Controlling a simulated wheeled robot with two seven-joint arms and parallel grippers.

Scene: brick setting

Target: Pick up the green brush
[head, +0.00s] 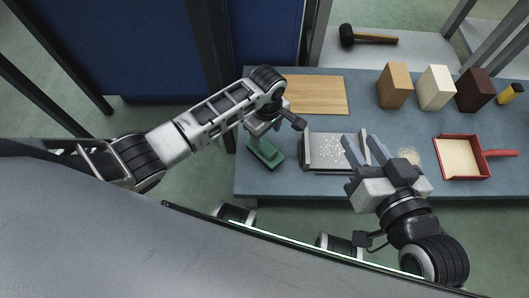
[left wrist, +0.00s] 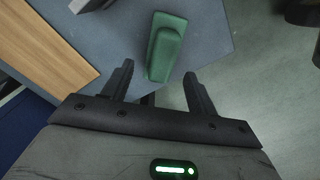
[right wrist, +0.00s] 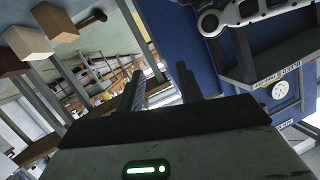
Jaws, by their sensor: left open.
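The green brush (head: 265,152) lies on the left end of the blue-grey table, near its front left corner. In the left wrist view the brush (left wrist: 166,47) lies just ahead of my left gripper (left wrist: 158,83), whose two fingers are apart with nothing between them. In the head view my left gripper (head: 277,128) is above and beside the brush. My right gripper (head: 356,150) is over the table's front middle, its fingers apart and empty. In the right wrist view its fingers (right wrist: 160,90) point away from the table.
A metal tray (head: 347,168) with white crumbs lies right of the brush. A wooden board (head: 318,95) is behind. Brown (head: 395,86), cream (head: 436,88) and dark (head: 475,90) bricks stand at back right. A red dustpan (head: 461,170) lies right. A mallet (head: 366,37) lies beyond.

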